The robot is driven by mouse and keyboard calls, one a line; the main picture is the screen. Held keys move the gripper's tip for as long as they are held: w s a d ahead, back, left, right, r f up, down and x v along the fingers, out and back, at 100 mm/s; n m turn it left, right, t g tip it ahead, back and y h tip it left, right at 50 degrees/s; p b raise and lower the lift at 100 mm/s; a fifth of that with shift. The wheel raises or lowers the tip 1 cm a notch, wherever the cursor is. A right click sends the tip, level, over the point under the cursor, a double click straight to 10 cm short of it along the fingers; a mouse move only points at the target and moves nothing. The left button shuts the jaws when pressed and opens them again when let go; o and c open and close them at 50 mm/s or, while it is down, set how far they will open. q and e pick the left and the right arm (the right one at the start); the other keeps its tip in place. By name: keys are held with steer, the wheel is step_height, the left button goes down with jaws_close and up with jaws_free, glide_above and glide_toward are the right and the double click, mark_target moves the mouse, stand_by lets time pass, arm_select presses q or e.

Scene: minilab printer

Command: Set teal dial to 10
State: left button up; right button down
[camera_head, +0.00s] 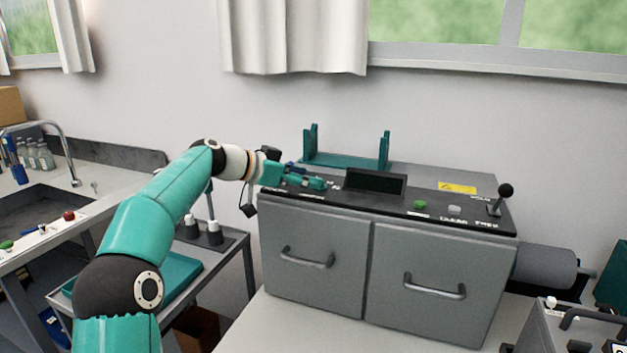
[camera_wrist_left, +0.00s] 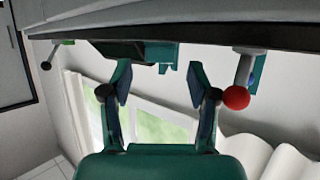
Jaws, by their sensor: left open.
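My left gripper (camera_head: 306,181) reaches over the left end of the grey machine's dark top panel (camera_head: 425,206). It also shows in the wrist view (camera_wrist_left: 160,82), upside down to the scene, with its two fingers spread apart and nothing between the tips. Beyond the tips in the wrist view is a teal part (camera_wrist_left: 162,54) near the dark display; I cannot tell if it is the teal dial or part of the teal bracket. In the head view the gripper covers that end of the panel, so no dial or scale reading can be made out. My right gripper is not in view.
A teal bracket (camera_head: 345,162) stands behind. In the wrist view a red ball knob (camera_wrist_left: 236,97) is close beside one finger. A side cart (camera_head: 232,243) stands left.

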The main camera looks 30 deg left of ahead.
arm_select(q)
steer(key=v, duration=0.8)
steer(key=shift+s+a, duration=0.15)
steer(key=shift+s, duration=0.25)
